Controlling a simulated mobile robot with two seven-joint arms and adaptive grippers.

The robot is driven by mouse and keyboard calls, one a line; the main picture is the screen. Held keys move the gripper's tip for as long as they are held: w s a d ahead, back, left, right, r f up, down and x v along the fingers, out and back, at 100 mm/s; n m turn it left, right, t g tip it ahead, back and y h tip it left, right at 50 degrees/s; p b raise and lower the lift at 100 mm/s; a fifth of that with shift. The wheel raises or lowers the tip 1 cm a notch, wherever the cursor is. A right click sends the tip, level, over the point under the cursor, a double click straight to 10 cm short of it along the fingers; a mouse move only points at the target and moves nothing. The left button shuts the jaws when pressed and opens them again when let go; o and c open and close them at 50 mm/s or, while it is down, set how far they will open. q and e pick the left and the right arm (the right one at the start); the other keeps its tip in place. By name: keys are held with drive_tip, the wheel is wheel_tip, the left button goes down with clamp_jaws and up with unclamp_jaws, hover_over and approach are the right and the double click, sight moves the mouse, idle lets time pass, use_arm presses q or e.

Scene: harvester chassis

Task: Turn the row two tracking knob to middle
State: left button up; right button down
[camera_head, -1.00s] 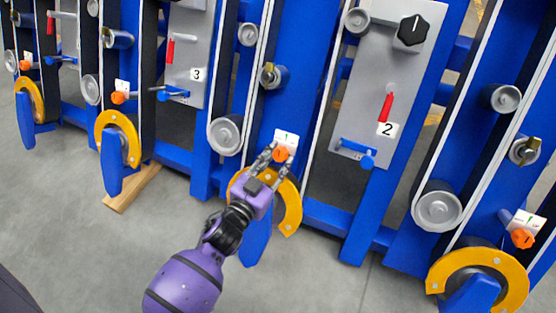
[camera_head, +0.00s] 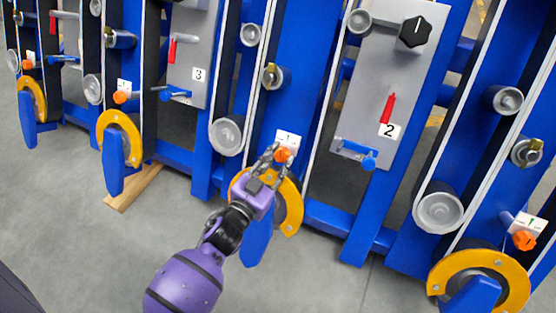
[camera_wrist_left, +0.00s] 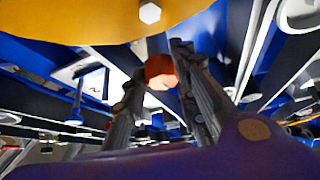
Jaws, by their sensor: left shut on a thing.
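An orange tracking knob (camera_head: 283,155) sits under a small white label card (camera_head: 288,139) on the blue frame, between the panels marked 3 and 2. My left gripper (camera_head: 277,154) is shut on this knob, with a finger on each side of it. In the left wrist view the knob (camera_wrist_left: 160,72) shows between the two fingers (camera_wrist_left: 162,88). The knob's exact angle cannot be told. The panel marked 2 (camera_head: 360,110) stands to the right of the held knob. My right gripper is not in view.
A yellow ring guard (camera_head: 291,211) with a blue divider lies just below the held knob. Other orange knobs show at the right (camera_head: 524,240) and left (camera_head: 122,97). A black knob (camera_head: 414,32) tops panel 2. Grey floor is open in front.

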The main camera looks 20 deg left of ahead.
use_arm(q)
drive_tip(key=shift+d, duration=0.4)
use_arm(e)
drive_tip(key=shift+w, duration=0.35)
